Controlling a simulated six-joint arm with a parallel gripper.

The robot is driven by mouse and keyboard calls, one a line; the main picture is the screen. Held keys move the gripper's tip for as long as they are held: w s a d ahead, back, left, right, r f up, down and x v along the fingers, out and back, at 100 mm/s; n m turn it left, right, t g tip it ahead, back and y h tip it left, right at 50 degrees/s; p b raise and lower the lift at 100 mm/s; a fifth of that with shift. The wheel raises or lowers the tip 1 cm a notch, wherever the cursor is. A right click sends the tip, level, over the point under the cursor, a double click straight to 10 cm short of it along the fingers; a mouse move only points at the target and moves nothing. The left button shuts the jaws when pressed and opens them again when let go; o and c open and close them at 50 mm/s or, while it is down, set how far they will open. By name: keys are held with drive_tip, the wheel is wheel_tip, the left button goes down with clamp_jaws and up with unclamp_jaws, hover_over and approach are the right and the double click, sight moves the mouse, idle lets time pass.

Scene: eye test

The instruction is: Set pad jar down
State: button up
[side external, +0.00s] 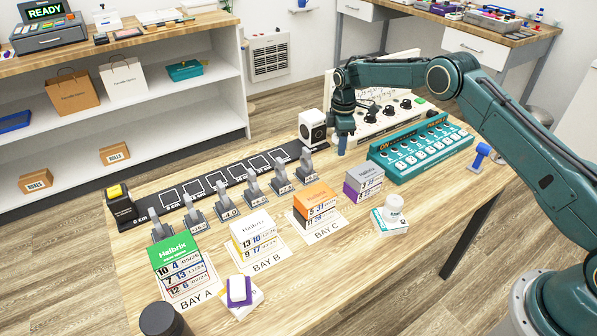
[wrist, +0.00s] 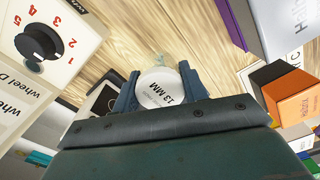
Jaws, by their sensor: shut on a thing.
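My gripper (wrist: 158,92) is shut on a round white disc-like thing (wrist: 161,86) marked "13 MM", gripped between its two fingers. A pale, clear piece shows just past it. In the side view my gripper (side external: 342,150) points down over the far part of the table; the held thing cannot be made out there, nor its height above the table. I cannot tell which of these is the pad jar.
A white block with a black round face (side external: 313,128) stands left of my gripper. A panel with dials (side external: 375,125) is behind, a teal switch console (side external: 420,147) to the right. Stacked boxes stand in bays in front, beside a row of grey clamps. Bare wood lies between.

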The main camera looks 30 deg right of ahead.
drive_tip(key=shift+f, duration=0.2)
drive_tip(key=shift+f, duration=2)
drive_tip(key=shift+f, duration=0.1)
drive_tip(key=o, duration=1)
drive_tip(key=shift+r, duration=6.1)
